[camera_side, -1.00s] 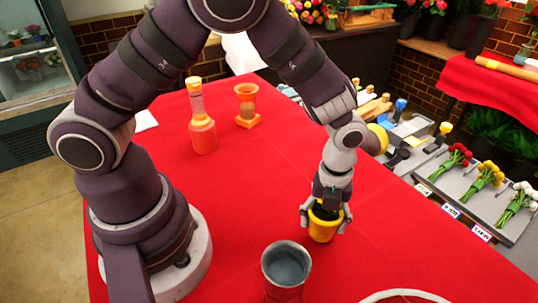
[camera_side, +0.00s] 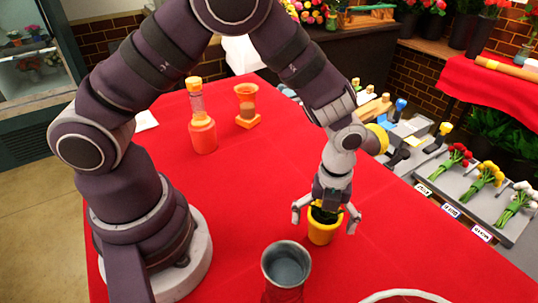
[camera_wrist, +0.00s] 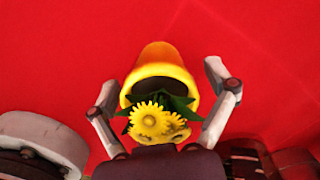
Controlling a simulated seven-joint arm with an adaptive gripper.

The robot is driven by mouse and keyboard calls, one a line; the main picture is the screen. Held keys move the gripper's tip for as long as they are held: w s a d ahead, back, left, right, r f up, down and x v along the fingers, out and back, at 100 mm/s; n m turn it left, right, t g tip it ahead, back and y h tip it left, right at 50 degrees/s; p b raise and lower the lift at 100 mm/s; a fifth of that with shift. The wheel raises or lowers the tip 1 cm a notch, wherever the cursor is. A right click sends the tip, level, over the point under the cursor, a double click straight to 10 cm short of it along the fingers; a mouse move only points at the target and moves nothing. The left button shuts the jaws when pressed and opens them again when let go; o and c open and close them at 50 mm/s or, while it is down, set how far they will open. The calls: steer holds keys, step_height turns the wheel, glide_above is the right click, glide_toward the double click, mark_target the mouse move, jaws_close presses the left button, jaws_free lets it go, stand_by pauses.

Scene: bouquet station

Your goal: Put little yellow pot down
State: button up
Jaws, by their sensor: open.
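The little yellow pot (camera_side: 322,234) stands upright on the red tablecloth in the side view. Green leaves show at its rim. My gripper (camera_side: 326,226) is above and around it, with its fingers spread open, one on each side of the pot. In the wrist view the pot (camera_wrist: 160,68) holds yellow flowers and green leaves. There the fingers of my gripper (camera_wrist: 162,78) are spread wide, with red cloth showing between each finger and the pot.
A grey metal vase (camera_side: 286,270) stands in front of the pot. An orange bottle (camera_side: 202,132) and an hourglass-shaped orange item (camera_side: 246,104) stand further back. A white rim (camera_side: 404,297) shows at the front edge. A grey rack with flower bunches (camera_side: 474,184) is at right.

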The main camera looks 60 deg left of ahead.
step_height(320, 180, up, 11)
steer(key=shift+f, duration=0.1)
steer(key=shift+r, duration=0.4)
steer(key=s+a+r+n+t, duration=0.2)
steer(key=s+a+r+n, duration=0.2)
steer(key=n, duration=0.9)
steer(key=s+a+r+n+t, duration=0.3)
steer(key=a+n, duration=0.3)
steer(key=n, duration=0.8)
steer(key=shift+s+a+r+t, duration=0.25)
steer(key=shift+s+r+t, duration=0.1)
steer(key=shift+s, duration=0.4)
